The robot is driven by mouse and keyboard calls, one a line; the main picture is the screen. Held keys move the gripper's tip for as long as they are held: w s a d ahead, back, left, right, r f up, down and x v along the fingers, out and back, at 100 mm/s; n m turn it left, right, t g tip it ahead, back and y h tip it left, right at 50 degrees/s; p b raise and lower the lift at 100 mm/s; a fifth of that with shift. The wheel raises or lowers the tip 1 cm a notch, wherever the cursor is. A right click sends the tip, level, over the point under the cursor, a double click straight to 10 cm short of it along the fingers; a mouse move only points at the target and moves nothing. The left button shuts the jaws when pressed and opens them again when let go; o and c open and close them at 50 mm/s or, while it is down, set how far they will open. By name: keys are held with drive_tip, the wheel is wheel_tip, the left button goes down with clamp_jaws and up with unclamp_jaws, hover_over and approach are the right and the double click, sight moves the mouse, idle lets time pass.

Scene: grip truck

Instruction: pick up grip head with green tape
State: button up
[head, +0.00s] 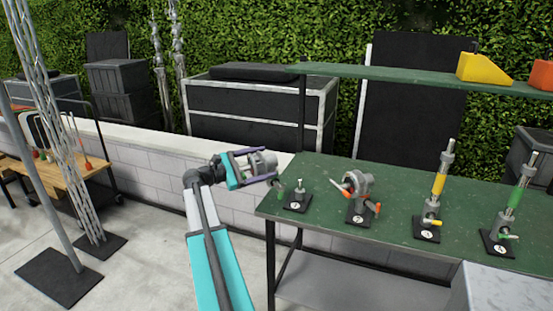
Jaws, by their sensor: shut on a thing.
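My gripper (258,166) is at the end of my teal and white arm, left of and above the near left corner of the green workbench. Its purple fingers are shut on a grey round grip head (264,162). A small green part, seemingly its taped handle, hangs below at the right. The grip head looks clear of the bench. A black base with a short bare pin (297,199) stands on the bench just right of it. A second grip head (361,185), with orange handles, sits on the neighbouring black base.
The green workbench (395,232) also carries upright pieces with yellow tape (438,187) and green tape (515,200). A green shelf (400,76) above holds yellow (484,69) and orange wedges. A low block wall runs behind. Metal stands and a wooden table are at left.

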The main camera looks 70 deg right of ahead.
sight(251, 165)
drive_tip(key=shift+v, duration=2.5)
drive_tip(key=shift+w+a, duration=0.1)
drive_tip(key=shift+w, duration=0.05)
drive_tip(key=w+a+f+n+t+h, duration=0.2)
drive_tip(key=w+a+f+n+t, duration=0.15)
drive_tip(key=w+a, duration=0.85)
drive_tip(key=w+a+f+n+t+h, duration=0.25)
drive_tip(key=w+a+t, duration=0.25)
drive_tip(key=w+a, duration=0.8)
drive_tip(key=a+f+n+t+y, duration=0.1)
drive_tip(key=a+f+n+t, duration=0.1)
drive_tip(key=a, duration=1)
drive_tip(key=a+f+n+t+y, duration=0.2)
drive_tip(key=a+t, duration=0.5)
drive_tip(key=a, duration=0.6)
drive_tip(key=a+f+n+t+y, duration=0.1)
drive_tip(key=a+f+n+t, duration=0.2)
drive_tip(key=a, duration=1)
drive_tip(key=shift+s+a+f+n+t+y, duration=0.25)
drive_tip(key=shift+n+t+y, duration=0.1)
drive_tip(key=shift+n+t, duration=0.7)
